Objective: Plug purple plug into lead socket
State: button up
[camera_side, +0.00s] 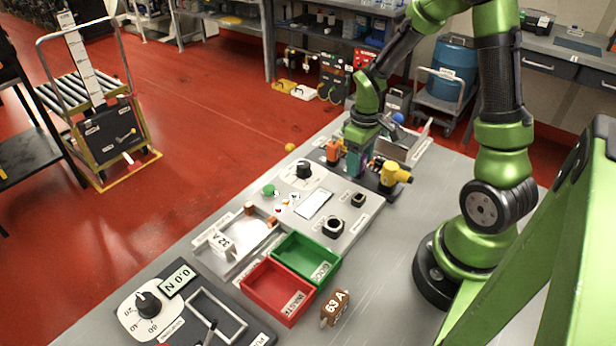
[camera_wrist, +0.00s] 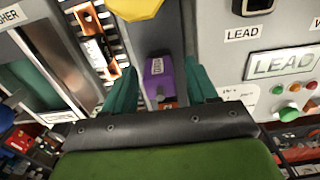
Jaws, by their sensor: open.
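The purple plug (camera_wrist: 158,74) stands between the two teal fingers of my gripper (camera_wrist: 161,82) in the wrist view. The fingers are apart, with a gap showing on either side of the plug. In the side view my gripper (camera_side: 357,158) is low over the plug rack (camera_side: 372,184), between an orange plug (camera_side: 333,151) and a yellow plug (camera_side: 393,174); the purple plug is mostly hidden there. The lead socket (camera_wrist: 247,6) is a dark opening above a LEAD label, cut off at the top right of the wrist view.
A grey panel carries a LEAD display (camera_wrist: 284,63), a black knob (camera_side: 303,169) and sockets (camera_side: 333,227). Red (camera_side: 272,291) and green (camera_side: 306,258) bins stand in front of it. A brown 63 A block (camera_side: 334,307) lies nearby. A metal tray (camera_side: 405,145) stands behind the rack.

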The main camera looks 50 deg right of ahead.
grip_shut()
jog(key=shift+r, duration=0.1)
jog(key=shift+r, duration=1.45)
dwell(0.3)
jog(key=shift+r, duration=2.45)
jog(key=s+a+r, duration=0.2)
jog(key=s+a, duration=0.3)
jog(key=a, duration=0.4)
jog(key=shift+s+a+r, duration=0.15)
jog(key=shift+s+a, duration=0.1)
